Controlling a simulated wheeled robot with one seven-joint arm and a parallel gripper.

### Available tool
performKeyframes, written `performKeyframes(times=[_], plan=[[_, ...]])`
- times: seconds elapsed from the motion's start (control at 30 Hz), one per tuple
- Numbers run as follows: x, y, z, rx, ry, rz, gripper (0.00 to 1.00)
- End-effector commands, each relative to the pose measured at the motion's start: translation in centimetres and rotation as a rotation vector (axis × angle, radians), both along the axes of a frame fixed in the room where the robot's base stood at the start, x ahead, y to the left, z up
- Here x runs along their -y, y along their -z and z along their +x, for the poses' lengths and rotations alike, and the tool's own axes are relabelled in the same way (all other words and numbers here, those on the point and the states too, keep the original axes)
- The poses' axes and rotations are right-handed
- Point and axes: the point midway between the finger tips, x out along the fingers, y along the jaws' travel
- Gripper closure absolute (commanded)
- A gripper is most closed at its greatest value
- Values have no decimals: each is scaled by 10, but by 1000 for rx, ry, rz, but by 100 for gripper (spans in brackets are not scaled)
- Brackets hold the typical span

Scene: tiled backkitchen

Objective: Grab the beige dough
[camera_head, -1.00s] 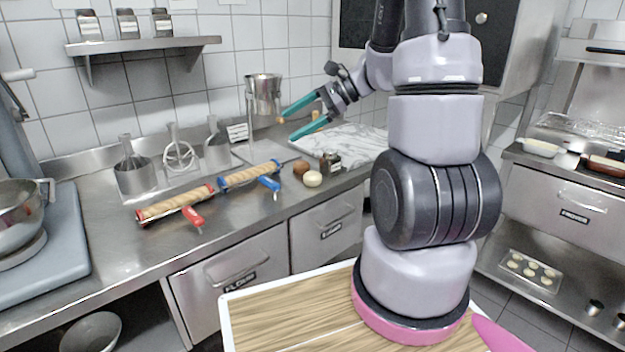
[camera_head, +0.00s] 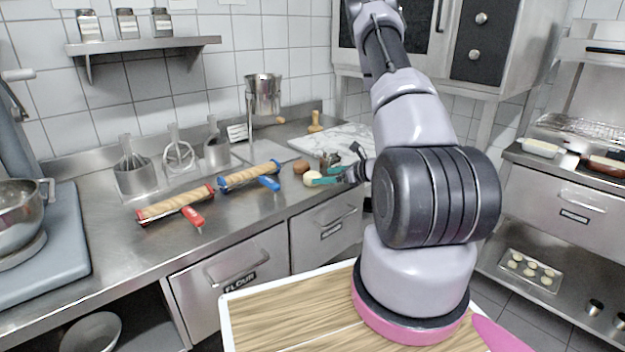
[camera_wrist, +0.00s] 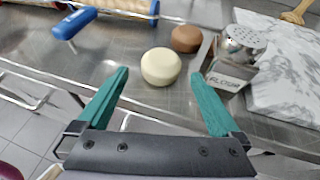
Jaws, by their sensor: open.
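The beige dough (camera_wrist: 161,67) is a pale round ball on the steel counter; in the head view the dough (camera_head: 311,179) sits near the counter's front edge. My gripper (camera_wrist: 158,87) is open and empty, its two teal fingers apart. In the wrist view the dough lies just beyond the fingertips, between them and slightly left of the middle of the gap. In the head view my gripper (camera_head: 318,182) is low beside the dough, its fingertips overlapping the dough's right side. I cannot tell there whether they touch.
A brown dough ball (camera_wrist: 187,39) lies just behind. A metal shaker (camera_wrist: 238,55) stands close to the right finger, before a marble board (camera_wrist: 290,80). The front counter is clear.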

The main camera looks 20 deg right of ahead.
Motion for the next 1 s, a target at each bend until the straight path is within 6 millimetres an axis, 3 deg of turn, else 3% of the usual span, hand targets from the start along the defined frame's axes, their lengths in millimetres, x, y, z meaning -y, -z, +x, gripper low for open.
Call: performKeyframes(times=[0.5, 0.8, 0.87, 1.0], plan=[[-29, 22, 47, 0, -4, -1, 0], [-31, 23, 51, 0, -1, 0, 0], [-31, 23, 51, 0, -1, 0, 19], [-31, 23, 51, 0, -1, 0, 73]])
